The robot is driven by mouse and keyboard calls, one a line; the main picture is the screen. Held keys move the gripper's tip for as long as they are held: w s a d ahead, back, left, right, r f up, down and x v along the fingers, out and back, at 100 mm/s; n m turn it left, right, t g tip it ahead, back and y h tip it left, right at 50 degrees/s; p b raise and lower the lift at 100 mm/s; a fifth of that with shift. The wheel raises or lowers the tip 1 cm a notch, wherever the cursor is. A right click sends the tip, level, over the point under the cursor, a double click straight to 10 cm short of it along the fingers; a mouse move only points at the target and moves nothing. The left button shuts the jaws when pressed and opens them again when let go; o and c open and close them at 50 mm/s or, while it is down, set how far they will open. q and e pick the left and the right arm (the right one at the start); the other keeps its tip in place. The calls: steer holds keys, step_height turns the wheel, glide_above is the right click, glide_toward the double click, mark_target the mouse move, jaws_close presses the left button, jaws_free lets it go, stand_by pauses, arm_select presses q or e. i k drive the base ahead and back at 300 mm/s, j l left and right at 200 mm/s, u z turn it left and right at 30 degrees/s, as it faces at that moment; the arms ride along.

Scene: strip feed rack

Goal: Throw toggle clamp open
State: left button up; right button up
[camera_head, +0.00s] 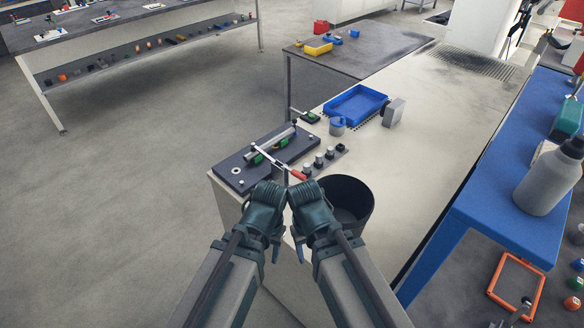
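A dark fixture plate (229,162) lies near the left edge of the pale bench. A silver bar (277,139) lies across it, with green parts beside it. A toggle clamp (271,159) with a pale metal arm runs over the plate, and its red handle (298,174) points toward me at the lower right. My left gripper (268,191) is just below the plate's near edge. My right gripper (304,189) is close beside it, just below the red handle. My wrists hide the fingers of both grippers, so opening and contact with the handle are unclear.
A black bin (352,194) stands right beside my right gripper. Several dark knobs (319,160) stand between plate and bin. A blue tray (354,104), a blue cup (337,126) and a grey block (394,112) are farther back. The bench's right side is clear.

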mark_target(298, 175)
steer(key=i+j, duration=0.4)
steer(key=j, duration=0.15)
steer(key=i+j+u, duration=0.15)
steer(key=i+j, duration=0.25)
steer(key=j, duration=0.2)
